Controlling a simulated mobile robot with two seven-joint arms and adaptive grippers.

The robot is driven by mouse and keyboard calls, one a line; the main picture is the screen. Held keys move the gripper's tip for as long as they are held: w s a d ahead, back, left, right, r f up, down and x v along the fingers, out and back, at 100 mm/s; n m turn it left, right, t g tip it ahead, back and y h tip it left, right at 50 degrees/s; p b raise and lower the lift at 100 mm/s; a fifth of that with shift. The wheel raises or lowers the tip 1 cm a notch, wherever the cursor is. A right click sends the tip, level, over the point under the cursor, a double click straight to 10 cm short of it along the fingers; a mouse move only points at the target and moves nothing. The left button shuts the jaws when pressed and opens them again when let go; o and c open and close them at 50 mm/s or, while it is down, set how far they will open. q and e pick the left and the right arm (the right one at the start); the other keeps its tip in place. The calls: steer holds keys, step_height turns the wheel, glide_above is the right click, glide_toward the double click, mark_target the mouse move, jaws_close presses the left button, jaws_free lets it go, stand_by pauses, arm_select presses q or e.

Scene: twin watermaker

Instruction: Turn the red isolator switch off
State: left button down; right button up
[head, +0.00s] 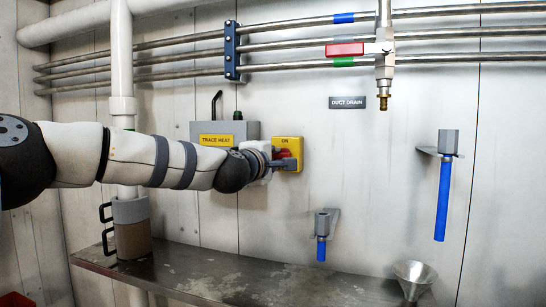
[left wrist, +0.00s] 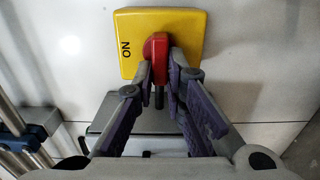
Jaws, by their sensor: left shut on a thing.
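The red isolator switch (left wrist: 156,45) is a red knob on a yellow plate (left wrist: 190,22) marked ON, fixed to the wall. In the head view the yellow plate (head: 290,143) shows right of the grey trace heat box, with the red knob (head: 283,154) partly hidden by my gripper. My left gripper (left wrist: 163,66) has its two fingers on either side of the knob and is shut on it. In the head view my left gripper (head: 284,163) reaches the plate from the left. My right gripper is not in view.
The grey trace heat box (head: 250,131) is just left of the plate. Pipes with a red-handled valve (head: 346,49) run above. A metal shelf (head: 210,276) runs below, with a funnel (head: 415,272). Blue-handled tools (head: 443,195) hang at the right.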

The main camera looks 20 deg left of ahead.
arm_select(q)
steer(key=shift+d+r, duration=0.15)
steer(key=c, duration=1.6)
jaws_free()
steer(key=shift+w, duration=0.1)
steer(key=shift+c, duration=0.2)
steer(key=shift+w+d, duration=0.1)
steer(key=shift+s, duration=0.2)
steer(key=s, duration=1.1)
steer(key=shift+s+a, duration=0.25)
steer(key=shift+s, duration=0.15)
